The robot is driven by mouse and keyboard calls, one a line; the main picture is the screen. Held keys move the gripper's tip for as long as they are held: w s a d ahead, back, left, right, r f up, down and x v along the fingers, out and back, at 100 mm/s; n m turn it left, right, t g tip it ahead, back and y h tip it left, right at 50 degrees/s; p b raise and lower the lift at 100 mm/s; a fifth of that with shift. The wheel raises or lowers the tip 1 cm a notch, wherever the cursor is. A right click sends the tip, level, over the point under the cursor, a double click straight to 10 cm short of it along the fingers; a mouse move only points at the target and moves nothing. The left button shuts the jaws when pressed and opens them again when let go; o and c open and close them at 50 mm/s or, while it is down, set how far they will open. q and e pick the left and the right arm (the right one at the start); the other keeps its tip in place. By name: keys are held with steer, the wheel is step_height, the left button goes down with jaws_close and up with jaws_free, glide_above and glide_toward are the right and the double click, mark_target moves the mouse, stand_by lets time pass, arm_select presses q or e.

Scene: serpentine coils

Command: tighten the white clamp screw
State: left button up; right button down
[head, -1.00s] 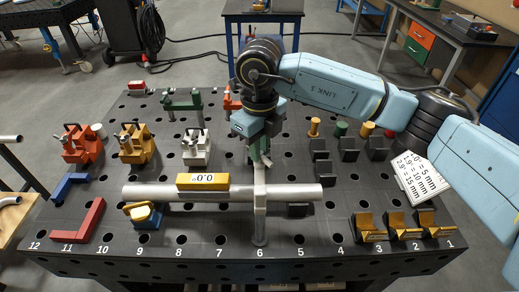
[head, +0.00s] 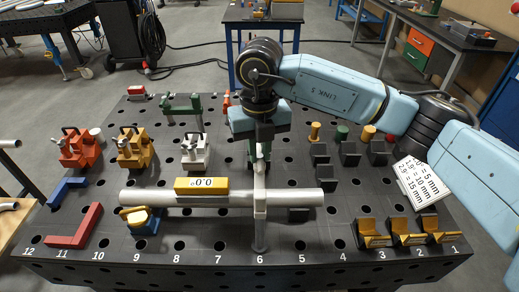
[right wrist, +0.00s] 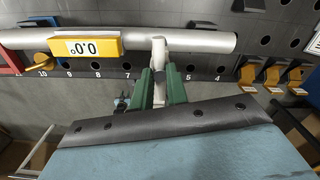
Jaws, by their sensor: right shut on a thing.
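The white clamp (head: 260,205) stands upright near hole number 6 and crosses the grey tube (head: 295,197). It also shows in the right wrist view (right wrist: 159,50). My right gripper (head: 259,163) is above the clamp, with its body hiding most of the screw in the head view. In the right wrist view its green fingers (right wrist: 162,85) are on either side of the white clamp screw (right wrist: 159,88), shut on it. A yellow gauge reading 0.0° (head: 201,186) sits on the tube. My left gripper is not in view.
A white clamp block (head: 195,152), an orange one (head: 134,148) and a red one (head: 79,149) stand at left. Black blocks (head: 348,154) stand at right. Yellow-faced angle blocks (head: 408,232) are at front right. A note card (head: 420,182) stands at right.

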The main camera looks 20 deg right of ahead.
mark_target(260, 155)
steer(key=shift+r, duration=0.1)
stand_by(0.4)
steer(key=c, duration=1.4)
jaws_free()
steer(key=shift+o, duration=0.2)
step_height(260, 155, up, 13)
steer(key=shift+r, duration=0.15)
